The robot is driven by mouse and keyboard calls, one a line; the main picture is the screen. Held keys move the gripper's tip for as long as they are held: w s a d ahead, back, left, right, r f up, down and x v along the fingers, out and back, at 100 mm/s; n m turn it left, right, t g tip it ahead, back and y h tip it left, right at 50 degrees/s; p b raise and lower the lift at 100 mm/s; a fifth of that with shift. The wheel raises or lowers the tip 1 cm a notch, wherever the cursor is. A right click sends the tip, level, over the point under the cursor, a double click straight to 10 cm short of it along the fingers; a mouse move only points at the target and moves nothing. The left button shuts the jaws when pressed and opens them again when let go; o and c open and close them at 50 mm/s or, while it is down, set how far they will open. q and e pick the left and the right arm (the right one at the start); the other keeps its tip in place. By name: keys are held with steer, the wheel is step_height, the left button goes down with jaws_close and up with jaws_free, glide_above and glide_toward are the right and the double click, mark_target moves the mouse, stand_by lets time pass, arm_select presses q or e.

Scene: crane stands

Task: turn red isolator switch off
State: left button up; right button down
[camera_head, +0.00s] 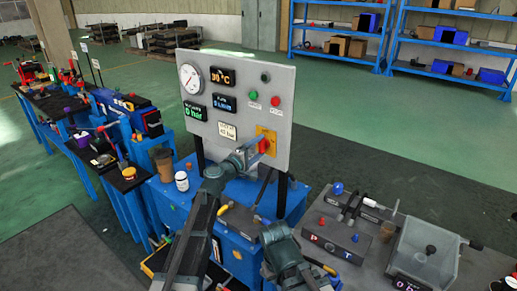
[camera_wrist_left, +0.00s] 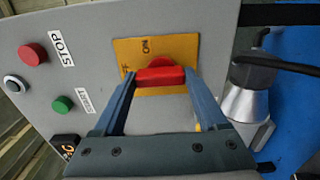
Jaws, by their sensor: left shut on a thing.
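The red isolator switch (camera_head: 264,146) is a red handle on a yellow plate at the lower right of the grey upright panel (camera_head: 285,92). The left wrist view shows the red handle (camera_wrist_left: 160,76) across the yellow plate (camera_wrist_left: 151,50), with an "ON" label beside it. My left gripper (camera_head: 257,150) reaches the switch from the left. Its two blue-grey fingers (camera_wrist_left: 158,82) are at the two ends of the handle and shut on it. Fingers and wrist partly hide the plate in the head view. My right gripper's fingers do not show.
The panel also carries a round gauge (camera_head: 190,79), several displays, a green button (camera_head: 254,95) and a red button (camera_head: 275,101) above the switch. A clear box (camera_head: 425,250) and a grey fixture (camera_head: 335,238) stand on the bench at right. Green floor behind is open.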

arm_select(q)
steer(key=o, duration=1.3)
steer(key=shift+s+a, duration=0.1)
steer(key=v, duration=1.3)
steer(key=shift+s+a, duration=0.2)
steer(key=shift+s, duration=0.05)
